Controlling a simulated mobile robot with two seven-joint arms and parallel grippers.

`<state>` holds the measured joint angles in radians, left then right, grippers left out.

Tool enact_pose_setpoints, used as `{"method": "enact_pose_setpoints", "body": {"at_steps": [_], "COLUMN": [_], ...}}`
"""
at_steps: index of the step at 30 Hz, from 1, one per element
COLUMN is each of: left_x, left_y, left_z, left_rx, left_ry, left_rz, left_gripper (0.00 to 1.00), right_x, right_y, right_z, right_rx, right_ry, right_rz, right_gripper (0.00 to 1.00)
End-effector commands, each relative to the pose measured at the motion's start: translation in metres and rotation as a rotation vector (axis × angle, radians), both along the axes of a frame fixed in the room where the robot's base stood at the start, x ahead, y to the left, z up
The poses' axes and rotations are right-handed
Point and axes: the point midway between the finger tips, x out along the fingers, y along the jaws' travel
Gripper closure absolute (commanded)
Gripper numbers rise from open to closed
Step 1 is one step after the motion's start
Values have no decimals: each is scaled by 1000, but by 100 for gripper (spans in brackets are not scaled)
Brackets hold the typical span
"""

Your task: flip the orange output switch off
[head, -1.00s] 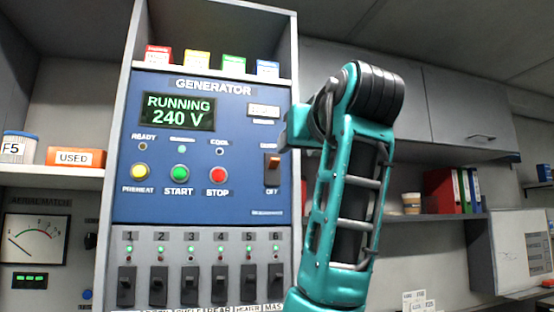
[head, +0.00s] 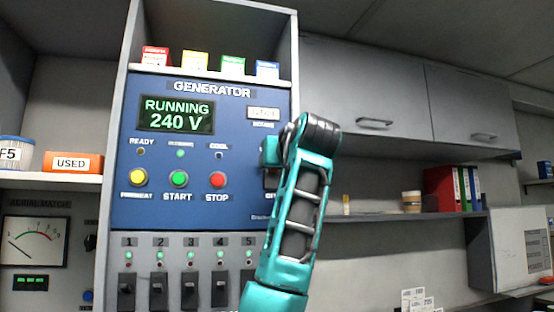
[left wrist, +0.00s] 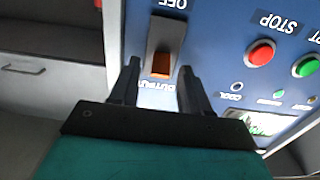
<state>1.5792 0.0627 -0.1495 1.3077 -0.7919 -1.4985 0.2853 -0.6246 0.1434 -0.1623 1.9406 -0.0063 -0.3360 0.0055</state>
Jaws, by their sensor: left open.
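The orange output switch (left wrist: 161,64) is on the blue generator panel (left wrist: 222,42). In the upside-down left wrist view, its orange part is at the OUTPUT end of a dark housing, away from the OFF label. My left gripper (left wrist: 158,67) is open, with one finger on each side of the orange part; I cannot tell whether they touch it. In the head view, my left gripper (head: 269,153) is at the panel's right side and hides most of the switch. The display (head: 177,115) reads RUNNING 240 V. My right gripper is not in view.
The yellow preheat (head: 138,177), green start (head: 179,179) and red stop (head: 217,180) buttons are left of the gripper. Several black breaker switches (head: 158,290) are below. Small colored boxes stand on the ledge above. A shelf (head: 400,216) with binders is at right.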

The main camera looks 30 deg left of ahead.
Motion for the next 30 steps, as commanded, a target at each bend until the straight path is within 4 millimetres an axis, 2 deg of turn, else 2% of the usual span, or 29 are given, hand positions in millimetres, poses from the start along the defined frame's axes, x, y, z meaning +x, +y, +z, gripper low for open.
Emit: {"method": "enact_pose_setpoints", "body": {"at_steps": [7,22,30], "left_x": [1,0,0], "left_y": [1,0,0], "left_z": [-1,0,-2], "left_rx": [-1,0,8], "left_ry": [1,1,-6], "left_rz": [0,0,0], "left_gripper": [53,100,100], "right_x": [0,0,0], "right_y": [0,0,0], "right_z": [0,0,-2], "right_rx": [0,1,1], "right_ry": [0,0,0], "right_rz": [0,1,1], "right_gripper": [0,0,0]}}
